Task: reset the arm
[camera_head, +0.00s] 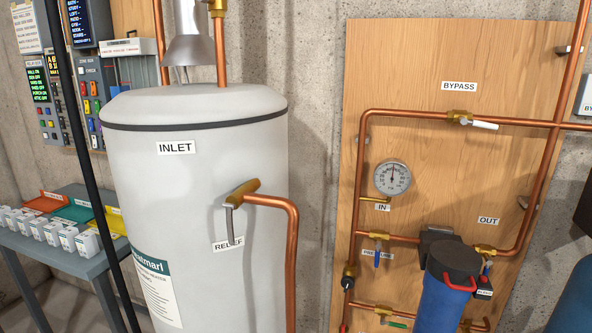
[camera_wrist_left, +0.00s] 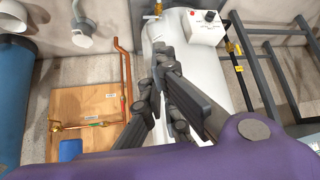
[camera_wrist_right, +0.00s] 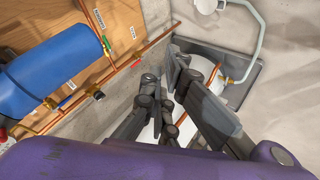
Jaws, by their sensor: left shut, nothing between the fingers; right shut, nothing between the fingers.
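My left gripper (camera_wrist_left: 157,78) shows in the left wrist view, dark grey, shut and empty, its fingers seen over the white tank. My right gripper (camera_wrist_right: 164,78) shows in the right wrist view, shut and empty, with a white vessel (camera_wrist_right: 211,88) and a concrete wall behind it. Neither gripper shows in the head view. Both fingers hide part of what lies behind them.
The white tank (camera_head: 200,200) with a copper relief pipe (camera_head: 291,260) stands left of centre. A wooden pipe panel (camera_head: 420,65) carries a gauge (camera_head: 393,177) and a blue filter (camera_head: 444,300). A grey table (camera_head: 72,262) with coloured trays stands at left.

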